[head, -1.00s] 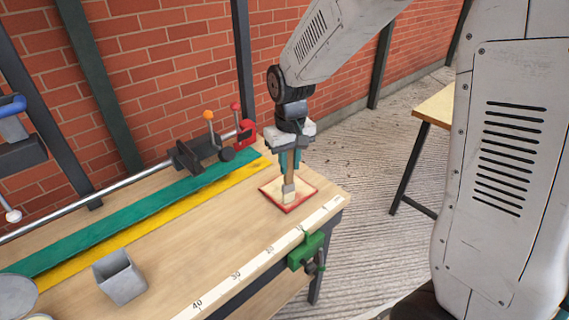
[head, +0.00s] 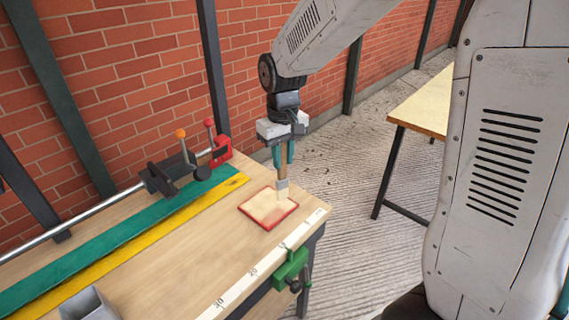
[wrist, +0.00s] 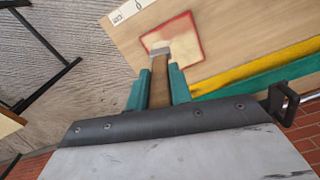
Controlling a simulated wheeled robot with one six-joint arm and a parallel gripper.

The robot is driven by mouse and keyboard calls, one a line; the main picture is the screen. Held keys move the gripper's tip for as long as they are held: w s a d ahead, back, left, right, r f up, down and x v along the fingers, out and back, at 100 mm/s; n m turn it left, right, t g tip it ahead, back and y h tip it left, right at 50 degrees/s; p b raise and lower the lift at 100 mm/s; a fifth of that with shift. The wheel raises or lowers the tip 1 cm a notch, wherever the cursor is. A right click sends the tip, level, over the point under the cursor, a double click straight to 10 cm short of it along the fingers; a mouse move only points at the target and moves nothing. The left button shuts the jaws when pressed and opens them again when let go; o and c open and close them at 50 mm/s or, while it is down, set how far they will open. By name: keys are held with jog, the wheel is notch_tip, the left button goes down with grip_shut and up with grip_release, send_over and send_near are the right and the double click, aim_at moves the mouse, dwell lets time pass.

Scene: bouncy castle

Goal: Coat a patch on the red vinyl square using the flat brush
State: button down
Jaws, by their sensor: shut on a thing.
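The flat brush (head: 282,187) has a wooden handle and a grey metal ferrule with pale bristles below. My gripper (head: 284,154), with teal fingers, is shut on its handle and holds it upright, bristles down. The brush also shows in the wrist view (wrist: 159,80) between the fingers (wrist: 156,85). The red vinyl square (head: 262,211) lies at the bench's far right corner. A pale cream layer covers most of its middle; red shows around the border and faintly near the front corner. The brush tip is at the square's right edge; I cannot tell whether it touches.
The wooden bench (head: 170,260) carries a green strip (head: 100,235), a yellow strip (head: 150,228) and a clamp bar with a red end (head: 221,151). A grey square container (head: 90,303) stands at the lower left. A green clamp (head: 290,268) grips the front edge beside a white ruler.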

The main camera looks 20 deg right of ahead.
jog(key=shift+r, duration=2)
